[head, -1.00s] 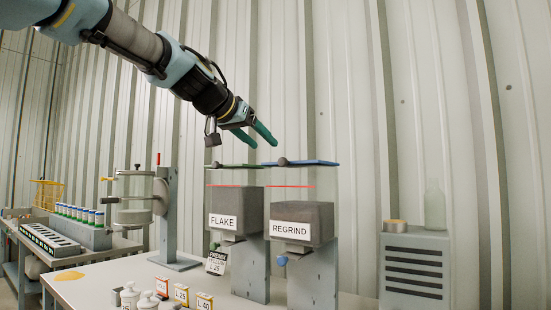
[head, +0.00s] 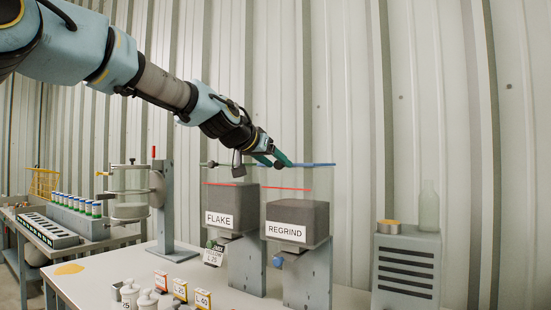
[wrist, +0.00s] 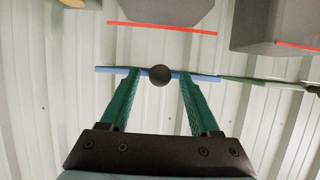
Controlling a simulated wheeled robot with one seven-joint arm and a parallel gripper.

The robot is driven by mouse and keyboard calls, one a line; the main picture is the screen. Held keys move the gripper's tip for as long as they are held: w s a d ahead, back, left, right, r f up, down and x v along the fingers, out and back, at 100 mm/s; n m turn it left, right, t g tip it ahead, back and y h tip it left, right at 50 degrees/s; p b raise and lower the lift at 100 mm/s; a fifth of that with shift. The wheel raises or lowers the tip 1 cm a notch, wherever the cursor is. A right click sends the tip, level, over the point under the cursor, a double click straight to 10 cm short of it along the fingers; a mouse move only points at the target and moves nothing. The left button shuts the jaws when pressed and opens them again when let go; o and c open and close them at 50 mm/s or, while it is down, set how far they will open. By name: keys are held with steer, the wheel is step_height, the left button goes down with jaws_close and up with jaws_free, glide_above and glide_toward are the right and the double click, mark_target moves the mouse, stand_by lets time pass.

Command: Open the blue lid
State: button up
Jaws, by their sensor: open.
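The blue lid (head: 314,165) is a thin flat plate above the REGRIND hopper (head: 298,220). It lies level and its dark round knob (head: 279,165) shows at its left part. In the wrist view the lid (wrist: 140,70) is seen edge-on, with the knob (wrist: 160,75) in the middle. My gripper (head: 281,162) has green fingers and is open at the lid. In the wrist view the two fingertips (wrist: 158,73) stand on either side of the knob, with gaps between them and it. The fingers hide part of the lid.
The green lid (head: 222,164) lies close to the left, above the FLAKE hopper (head: 232,207). Red lines run across both hoppers. A stand with a clear vessel (head: 130,190) is further left. A grey vented cabinet (head: 407,270) with a bottle (head: 429,205) stands right.

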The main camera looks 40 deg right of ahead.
stand_by(0.3)
jaws_close()
stand_by(0.4)
stand_by(0.9)
